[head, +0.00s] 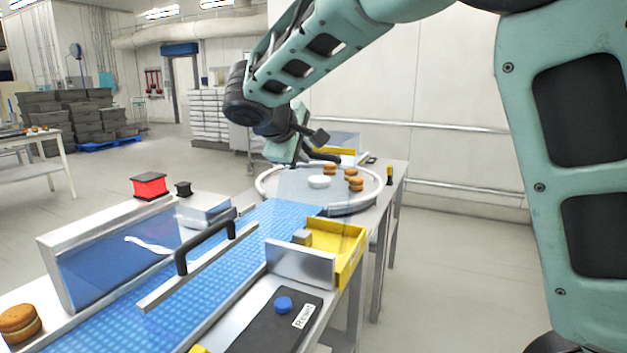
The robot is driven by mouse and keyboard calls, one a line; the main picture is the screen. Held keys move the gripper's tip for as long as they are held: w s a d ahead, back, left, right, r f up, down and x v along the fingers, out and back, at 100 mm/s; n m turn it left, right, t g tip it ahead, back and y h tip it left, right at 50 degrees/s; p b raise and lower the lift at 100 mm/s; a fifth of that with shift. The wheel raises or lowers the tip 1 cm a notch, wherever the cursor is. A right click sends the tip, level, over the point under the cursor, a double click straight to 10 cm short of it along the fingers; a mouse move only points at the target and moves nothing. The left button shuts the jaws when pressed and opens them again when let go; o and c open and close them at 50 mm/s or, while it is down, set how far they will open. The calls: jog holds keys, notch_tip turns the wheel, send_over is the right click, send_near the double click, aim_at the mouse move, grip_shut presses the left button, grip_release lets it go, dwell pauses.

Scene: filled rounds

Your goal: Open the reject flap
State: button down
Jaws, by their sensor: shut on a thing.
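My gripper (303,156) is over the far side of the round turntable, small and partly hidden by its own wrist. It appears shut on a dark handle (324,156) there. A clear panel (305,183) shows just below it; I cannot tell whether the handle belongs to it. A yellow chute (350,262) sits at the right side of the blue belt, with a grey metal plate (300,264) at its near side and a small grey block (302,237) by it. I cannot tell which part is the reject flap.
A blue button (283,304) is in front. Floor at right is open.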

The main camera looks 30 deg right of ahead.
jog(key=s+a+f+t+h+b, duration=0.1)
jog(key=s+a+t+h+b, duration=0.1)
jog(key=s+a+b, duration=0.3)
jog(key=shift+s+a+h+b, duration=0.3)
jog(key=shift+a+b, duration=0.65)
jog(key=shift+a, duration=0.1)
jog(key=shift+f, duration=0.1)
jog(key=c, duration=1.4)
grip_release()
jog(key=shift+f, duration=0.1)
jog(key=v, duration=1.7)
jog(key=shift+a, duration=0.15)
